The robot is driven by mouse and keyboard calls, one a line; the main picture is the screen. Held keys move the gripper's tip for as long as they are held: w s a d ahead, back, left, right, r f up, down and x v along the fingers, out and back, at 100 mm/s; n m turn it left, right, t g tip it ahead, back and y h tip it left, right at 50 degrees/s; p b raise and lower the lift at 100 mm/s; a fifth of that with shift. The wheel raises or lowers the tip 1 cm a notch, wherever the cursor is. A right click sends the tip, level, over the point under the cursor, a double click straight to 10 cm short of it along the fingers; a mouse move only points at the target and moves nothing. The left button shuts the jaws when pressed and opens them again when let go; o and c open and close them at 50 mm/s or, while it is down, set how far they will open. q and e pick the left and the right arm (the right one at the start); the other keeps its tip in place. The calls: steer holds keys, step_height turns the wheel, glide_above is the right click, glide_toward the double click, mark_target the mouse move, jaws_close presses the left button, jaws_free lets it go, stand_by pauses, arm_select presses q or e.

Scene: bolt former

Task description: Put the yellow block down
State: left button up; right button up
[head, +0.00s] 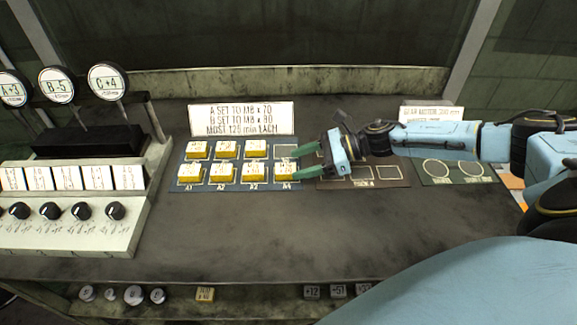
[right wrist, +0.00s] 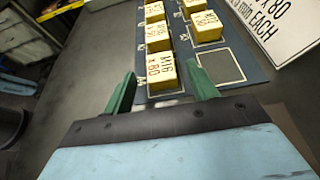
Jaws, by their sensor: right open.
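Yellow blocks sit in two rows on the dark blue mat (head: 236,187). The nearest one to my right gripper is the front-row block at the A4 end (head: 285,172), labelled M16 x 80 in the right wrist view (right wrist: 161,70). It rests upright on the mat. My right gripper (head: 305,162) comes in from the right, its green fingers apart. In the right wrist view the fingers (right wrist: 160,90) stand either side of this block's near end; I cannot tell whether the right finger touches it. The back-row square at the right end (head: 286,150) is empty. My left gripper is not in view.
A white sign (head: 242,118) stands behind the mat. A brown mat (head: 365,182) and a green mat (head: 450,170) lie to the right, under and beyond my right arm. A knob console (head: 75,225) is at left.

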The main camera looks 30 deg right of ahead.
steer(key=v, duration=0.6)
steer(key=shift+s+d, duration=0.1)
steer(key=shift+d, duration=0.15)
steer(key=shift+s+d+r, duration=0.25)
steer(key=shift+d+r, duration=0.1)
steer(key=shift+d, duration=0.05)
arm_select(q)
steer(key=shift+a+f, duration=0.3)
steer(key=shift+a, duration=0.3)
